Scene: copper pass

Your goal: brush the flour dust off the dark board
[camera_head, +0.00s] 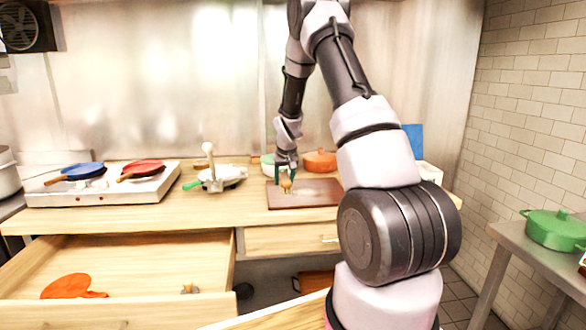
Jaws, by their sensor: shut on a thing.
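The dark reddish-brown board (318,199) lies flat on the wooden counter, partly behind my arm. A pale whitish patch, like flour dust (306,190), shows on its middle. My gripper (286,176) is over the left part of the board, pointing down. It is shut on a small brush (286,184) with a tan lower part, which is low over the board. I cannot tell whether the brush touches the board.
A white stove (100,190) with a blue pan (83,171) and a red pan (140,168) stands at left. A white pan-like item (222,176) and an orange pot (319,161) are near the board. An open drawer (130,270) juts out at lower left.

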